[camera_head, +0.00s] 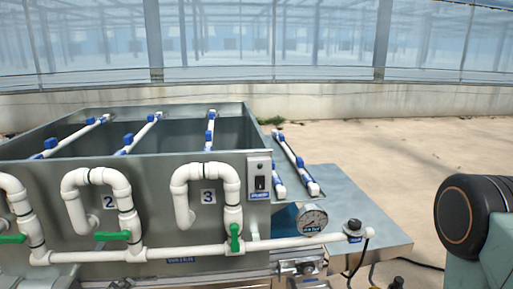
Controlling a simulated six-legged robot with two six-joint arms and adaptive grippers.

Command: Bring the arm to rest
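Neither of my grippers shows in the camera head view. A rounded black and grey-green part at the right edge looks like a link of my own arm, cut off by the frame. It stands apart from the seeder in the picture. Whether either gripper holds anything is hidden.
A grey metal seeder tank (140,160) fills the left and middle. White pipes, a vertical green valve handle (235,238) at number 3, a horizontal one (112,236) at number 2, a switch (260,181) and a gauge (311,219) are on its front. Pale floor (400,150) is clear behind.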

